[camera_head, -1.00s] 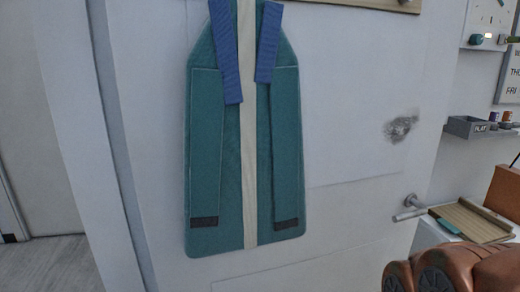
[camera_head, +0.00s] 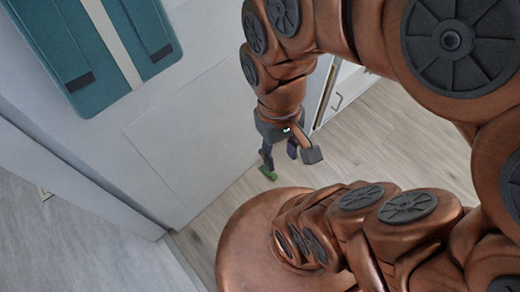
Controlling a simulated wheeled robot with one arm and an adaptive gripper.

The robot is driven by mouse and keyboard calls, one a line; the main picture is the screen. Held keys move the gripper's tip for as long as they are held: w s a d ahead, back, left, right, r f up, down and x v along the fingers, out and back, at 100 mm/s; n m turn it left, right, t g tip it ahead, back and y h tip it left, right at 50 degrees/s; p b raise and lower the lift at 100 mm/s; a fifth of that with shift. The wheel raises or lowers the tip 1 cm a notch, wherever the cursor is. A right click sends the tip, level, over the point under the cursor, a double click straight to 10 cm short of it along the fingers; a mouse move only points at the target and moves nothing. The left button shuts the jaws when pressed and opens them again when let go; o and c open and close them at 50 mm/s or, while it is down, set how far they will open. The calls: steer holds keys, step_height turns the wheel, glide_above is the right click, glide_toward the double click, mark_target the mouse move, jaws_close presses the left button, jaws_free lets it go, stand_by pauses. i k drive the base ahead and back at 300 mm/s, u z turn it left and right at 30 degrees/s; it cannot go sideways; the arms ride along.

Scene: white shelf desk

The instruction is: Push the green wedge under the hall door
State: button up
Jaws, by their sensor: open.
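The green wedge (camera_head: 268,173) is a small green piece low by the bottom edge of the white hall door (camera_head: 195,125), where the door meets the wood floor. My gripper (camera_head: 291,161) points down at the end of my copper arm, with its fingers spread. Its left finger overlaps the wedge's upper side in the picture; I cannot tell whether they touch. The right finger stands apart over the floor. The wedge is partly hidden, and I cannot tell whether any of it is under the door.
A teal board (camera_head: 95,45) with a pale central strip hangs on the door. A white cabinet (camera_head: 343,88) with a handle stands behind my arm. Wood floor (camera_head: 400,140) lies open right of my gripper. The door frame (camera_head: 80,170) is at left.

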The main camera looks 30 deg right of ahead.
mark_target(274, 177)
steer(key=u, duration=0.25)
steer(key=k, duration=0.25)
steer(key=u, duration=2.6)
steer(key=k, duration=1.4)
steer(key=z, duration=1.25)
steer(key=i, duration=0.5)
